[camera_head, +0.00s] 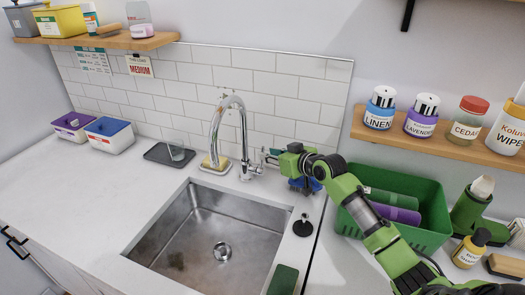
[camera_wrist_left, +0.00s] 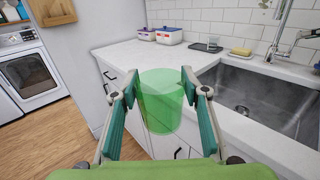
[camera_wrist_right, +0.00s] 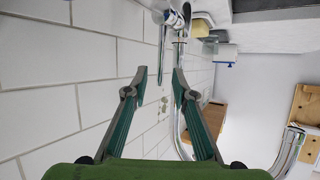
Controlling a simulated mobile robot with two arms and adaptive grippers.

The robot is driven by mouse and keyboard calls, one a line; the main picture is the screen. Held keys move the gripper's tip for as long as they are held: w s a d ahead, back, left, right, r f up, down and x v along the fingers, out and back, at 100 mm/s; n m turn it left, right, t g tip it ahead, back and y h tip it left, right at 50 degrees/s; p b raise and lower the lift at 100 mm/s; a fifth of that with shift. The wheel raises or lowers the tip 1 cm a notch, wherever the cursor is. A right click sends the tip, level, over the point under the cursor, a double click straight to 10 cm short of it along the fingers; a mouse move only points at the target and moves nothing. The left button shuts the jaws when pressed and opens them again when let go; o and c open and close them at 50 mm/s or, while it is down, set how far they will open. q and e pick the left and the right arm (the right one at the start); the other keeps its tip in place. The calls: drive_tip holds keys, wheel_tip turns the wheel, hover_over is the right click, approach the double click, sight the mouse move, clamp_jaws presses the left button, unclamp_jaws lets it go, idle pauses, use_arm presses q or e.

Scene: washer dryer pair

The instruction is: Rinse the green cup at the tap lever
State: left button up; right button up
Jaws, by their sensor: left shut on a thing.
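The green cup (camera_wrist_left: 160,100) is see-through and sits between the fingers of my left gripper (camera_wrist_left: 160,90) in the left wrist view, which is shut on it. The cup and that gripper do not show clearly in the head view. The chrome tap (camera_head: 243,135) stands behind the sink (camera_head: 215,235); I see no water running. The tap lever (camera_head: 257,169) is at the right side of its base. My right gripper (camera_head: 268,158) is beside the lever, its fingers apart. In the right wrist view the tips of my right gripper (camera_wrist_right: 160,75) show a gap, with no clear contact.
A yellow sponge (camera_head: 214,161) lies on a dish left of the tap. A clear glass (camera_head: 176,150) stands on a dark mat. A green crate (camera_head: 425,235) stands right of the sink, beneath a shelf of bottles (camera_head: 455,140). The left counter is mostly clear.

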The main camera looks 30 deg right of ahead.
sight(263, 168)
drive_tip(key=shift+x, duration=2.25)
drive_tip(key=shift+r, duration=0.1)
drive_tip(key=shift+s+a, duration=0.1)
clamp_jaws()
